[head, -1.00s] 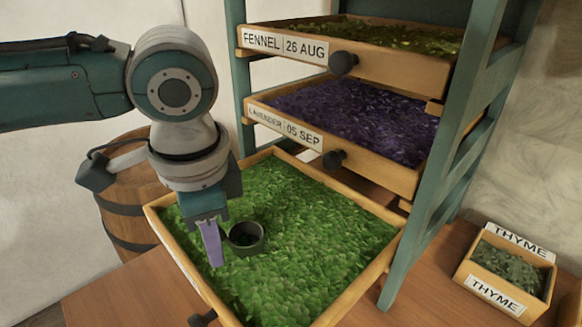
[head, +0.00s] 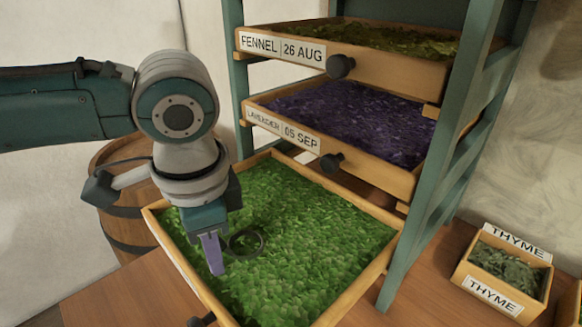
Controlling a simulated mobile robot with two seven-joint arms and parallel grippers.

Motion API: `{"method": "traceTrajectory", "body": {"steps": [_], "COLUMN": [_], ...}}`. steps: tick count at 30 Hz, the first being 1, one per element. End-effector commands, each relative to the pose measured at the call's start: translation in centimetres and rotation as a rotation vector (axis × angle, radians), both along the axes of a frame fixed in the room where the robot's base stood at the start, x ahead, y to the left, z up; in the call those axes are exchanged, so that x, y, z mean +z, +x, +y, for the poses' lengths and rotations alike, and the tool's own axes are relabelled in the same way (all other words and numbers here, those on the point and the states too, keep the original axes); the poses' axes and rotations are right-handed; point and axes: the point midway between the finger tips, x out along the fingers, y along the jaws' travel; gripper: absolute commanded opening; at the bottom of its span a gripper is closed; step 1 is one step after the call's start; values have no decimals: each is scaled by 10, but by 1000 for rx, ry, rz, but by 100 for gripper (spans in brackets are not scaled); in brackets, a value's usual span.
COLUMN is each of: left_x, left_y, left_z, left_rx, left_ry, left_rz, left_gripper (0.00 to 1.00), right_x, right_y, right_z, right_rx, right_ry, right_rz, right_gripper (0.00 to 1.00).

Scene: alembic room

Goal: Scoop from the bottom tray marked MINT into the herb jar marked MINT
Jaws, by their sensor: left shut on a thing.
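The bottom tray (head: 358,283) is pulled out from the rack and full of bright green leaves (head: 310,240). Its front label does not show from here. My left gripper (head: 212,256) points down over the left part of this tray, shut on a dark round scoop (head: 246,230). The scoop is sunk in the leaves beside the fingers, so only its dark rim shows, with green inside the ring. Its handle is mostly hidden by the gripper. No herb jar marked MINT is in view. My right gripper is not in view.
Above, the rack (head: 420,190) holds a LAVENDER tray (head: 365,172) and a FENNEL tray (head: 395,70), both jutting out over the bottom tray's back. A THYME box (head: 500,302) stands at the right on the table (head: 415,295). A barrel (head: 125,225) stands behind left.

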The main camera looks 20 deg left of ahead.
Motion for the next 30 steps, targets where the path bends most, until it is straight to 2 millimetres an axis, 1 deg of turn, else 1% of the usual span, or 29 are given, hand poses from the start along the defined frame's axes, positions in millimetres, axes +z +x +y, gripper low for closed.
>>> {"method": "traceTrajectory", "body": {"steps": [13,24,30], "left_x": [0,0,0], "left_y": [1,8,9], "left_z": [2,20,22], "left_rx": [1,2,1], "left_ry": [0,1,0], "left_rz": [0,0,0], "left_gripper": [0,0,0], "right_x": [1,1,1], "right_y": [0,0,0], "right_z": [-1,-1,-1], "right_rx": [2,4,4], "right_ry": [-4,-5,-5], "right_rz": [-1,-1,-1], "right_gripper": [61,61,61]}}
